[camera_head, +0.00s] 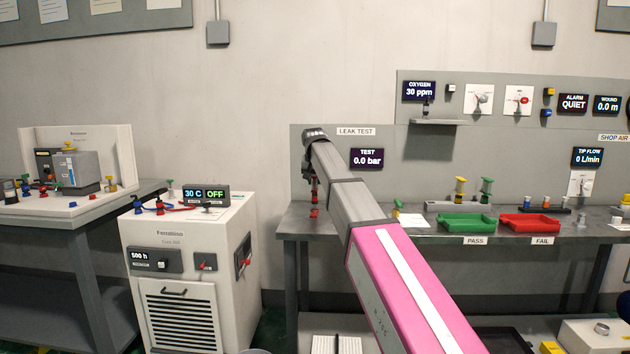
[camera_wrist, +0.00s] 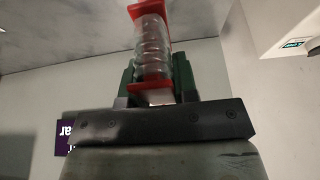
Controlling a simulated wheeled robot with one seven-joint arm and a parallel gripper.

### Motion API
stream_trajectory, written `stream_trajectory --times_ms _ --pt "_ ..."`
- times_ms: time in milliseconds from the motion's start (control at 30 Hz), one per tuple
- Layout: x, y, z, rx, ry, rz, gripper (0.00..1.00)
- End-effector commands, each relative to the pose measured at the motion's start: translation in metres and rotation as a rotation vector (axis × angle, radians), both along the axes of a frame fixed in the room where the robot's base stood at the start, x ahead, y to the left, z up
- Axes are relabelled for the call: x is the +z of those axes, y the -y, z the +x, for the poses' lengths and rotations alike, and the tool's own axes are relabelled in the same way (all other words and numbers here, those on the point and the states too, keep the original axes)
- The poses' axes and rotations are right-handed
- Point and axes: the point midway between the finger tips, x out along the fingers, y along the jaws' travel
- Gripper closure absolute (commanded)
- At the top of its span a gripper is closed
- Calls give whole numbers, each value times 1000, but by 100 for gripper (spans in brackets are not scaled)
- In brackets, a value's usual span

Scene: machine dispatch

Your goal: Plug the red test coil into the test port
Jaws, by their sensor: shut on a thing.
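The red test coil (camera_wrist: 152,45) has red end pieces and a clear ridged middle. My gripper (camera_wrist: 157,80) is shut on it, with its dark green fingers on either side near one red end. In the head view the red coil (camera_head: 314,194) hangs roughly upright below my gripper (camera_head: 309,172), in front of the LEAK TEST panel (camera_head: 300,150) and above or at the bench's left end. I cannot tell whether its lower end touches anything. The test port is not clearly visible; my arm covers part of the panel. The TEST display (camera_head: 367,159) reads 0.0 bar.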

Motion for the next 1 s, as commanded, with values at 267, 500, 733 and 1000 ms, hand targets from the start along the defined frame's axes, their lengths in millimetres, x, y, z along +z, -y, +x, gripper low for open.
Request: stream_trajectory --times_ms 267,500,733,1000 --pt "0 0 0 0 0 0 100" --pt "0 0 0 0 0 0 100" --pt "-3 0 0 0 0 0 100" --pt "-8 0 0 0 0 0 100"
